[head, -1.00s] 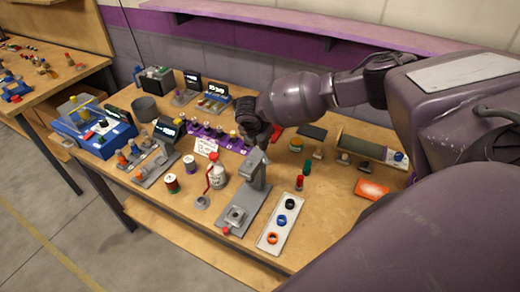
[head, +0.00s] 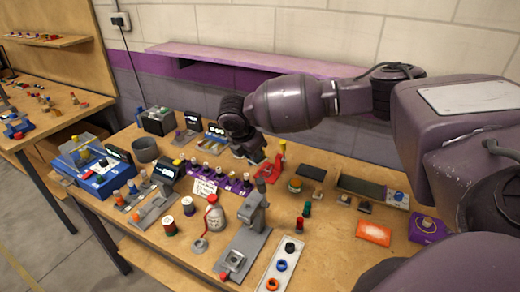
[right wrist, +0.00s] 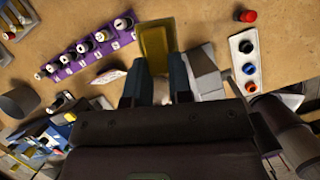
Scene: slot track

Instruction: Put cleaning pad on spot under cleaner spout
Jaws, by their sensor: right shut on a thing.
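My right gripper (head: 257,158) is above the back middle of the bench. In the right wrist view its two dark fingers (right wrist: 156,78) are shut on a flat yellow pad (right wrist: 156,45), which I take as the cleaning pad. In the head view the pad cannot be clearly made out. The cleaner bottle (head: 216,219) is white with a red cap and a red spout bent down on its left. Under the spout is a small grey ring-shaped spot (head: 200,246); no pad shows on it. My left gripper is not in view.
A grey press-like stand (head: 248,235) is just right of the bottle. A purple rack (head: 236,186) of several knobs lies behind it. Spools (head: 169,226) stand left of the bottle. A white strip with coloured rings (head: 265,268) is at the front. Open bench lies around the orange packet (head: 373,233).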

